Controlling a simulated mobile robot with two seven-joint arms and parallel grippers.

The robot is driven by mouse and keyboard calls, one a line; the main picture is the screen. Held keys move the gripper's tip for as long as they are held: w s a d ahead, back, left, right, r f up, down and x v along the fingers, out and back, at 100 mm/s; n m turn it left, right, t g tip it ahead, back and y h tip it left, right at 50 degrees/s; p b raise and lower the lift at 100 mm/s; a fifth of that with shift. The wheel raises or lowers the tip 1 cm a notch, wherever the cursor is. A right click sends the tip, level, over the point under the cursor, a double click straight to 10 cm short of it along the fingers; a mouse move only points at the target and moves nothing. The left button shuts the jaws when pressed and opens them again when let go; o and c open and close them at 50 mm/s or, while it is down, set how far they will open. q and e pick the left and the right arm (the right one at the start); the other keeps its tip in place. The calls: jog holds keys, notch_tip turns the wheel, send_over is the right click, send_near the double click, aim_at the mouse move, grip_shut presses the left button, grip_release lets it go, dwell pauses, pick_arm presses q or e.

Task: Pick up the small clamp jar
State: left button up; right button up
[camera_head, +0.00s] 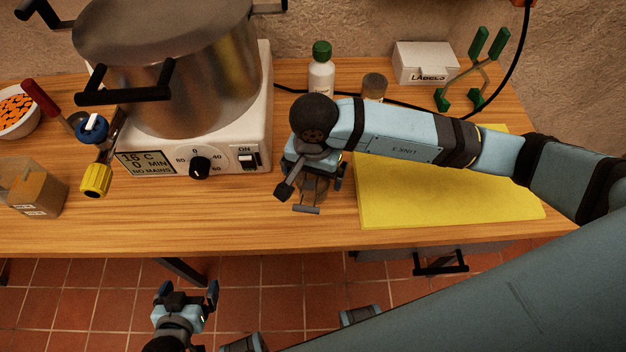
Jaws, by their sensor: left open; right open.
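A small glass jar (317,188), which looks like the small clamp jar, stands on the wooden table just left of the yellow mat. It is mostly hidden under my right gripper (308,188), which points down over it from above. The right gripper is open, with its fingers around or close beside the jar; I cannot tell whether they touch it. My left gripper (187,291) is open and empty, low in front of the table over the tiled floor.
A large steel pot (205,75) stands on a white heater (255,125) to the left. A yellow mat (450,205) lies under my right arm. Behind are a green-capped bottle (321,80), another small jar (374,88), a labels box (425,62) and green-handled tongs (479,72).

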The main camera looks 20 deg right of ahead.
jog(key=shift+f, duration=0.3)
jog(key=c, duration=1.1)
jog(key=shift+r, duration=0.1)
